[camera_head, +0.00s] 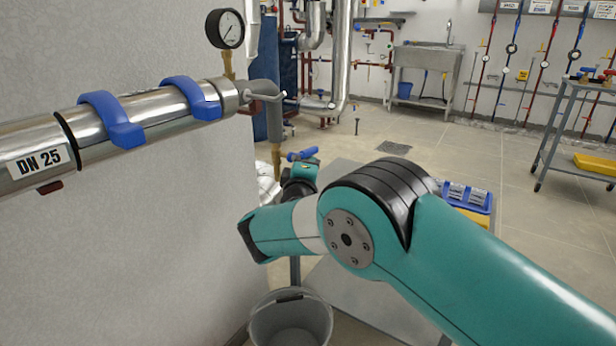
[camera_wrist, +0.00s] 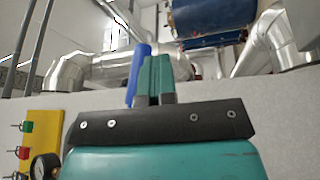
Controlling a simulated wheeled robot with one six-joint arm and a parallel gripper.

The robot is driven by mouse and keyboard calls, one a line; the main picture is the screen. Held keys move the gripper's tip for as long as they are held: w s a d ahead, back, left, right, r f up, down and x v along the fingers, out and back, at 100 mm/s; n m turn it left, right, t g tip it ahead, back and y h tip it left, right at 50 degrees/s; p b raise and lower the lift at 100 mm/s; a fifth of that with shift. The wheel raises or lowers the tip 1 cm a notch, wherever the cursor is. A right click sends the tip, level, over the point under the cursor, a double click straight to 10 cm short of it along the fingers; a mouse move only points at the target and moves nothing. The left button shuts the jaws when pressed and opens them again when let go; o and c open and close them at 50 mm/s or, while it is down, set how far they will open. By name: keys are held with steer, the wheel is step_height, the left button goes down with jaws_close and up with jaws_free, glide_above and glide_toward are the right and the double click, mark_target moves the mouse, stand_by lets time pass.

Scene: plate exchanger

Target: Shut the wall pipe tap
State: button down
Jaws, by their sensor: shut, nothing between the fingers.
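The wall pipe tap has a blue handle (camera_head: 303,154) on a brass body (camera_head: 276,158), below the elbow at the pipe's end. In the head view the handle sticks out to the right from the brass. My gripper (camera_head: 304,170) is just below the handle, partly hidden by my own arm. In the wrist view the teal fingers of my gripper (camera_wrist: 155,78) are shut with nothing between them. The blue handle (camera_wrist: 142,68) stands right beside them on the left, its lower part hidden. I cannot tell whether they touch.
The metal wall pipe (camera_head: 150,112) with blue clamps runs along the left wall, with a gauge (camera_head: 225,29) above its end. A grey bucket (camera_head: 291,322) stands below the tap. A blue tray (camera_head: 466,197) is behind my arm. Floor is free toward the sink (camera_head: 425,70).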

steer(key=shift+w+d+r, duration=0.1)
steer(key=shift+w+d, duration=0.05)
steer(key=shift+d, duration=0.1)
stand_by(0.3)
steer(key=s+f+b, duration=0.6)
steer(key=s+f, duration=0.2)
steer(key=s, duration=0.1)
steer(key=shift+s+a, duration=0.2)
steer(key=shift+a, duration=0.2)
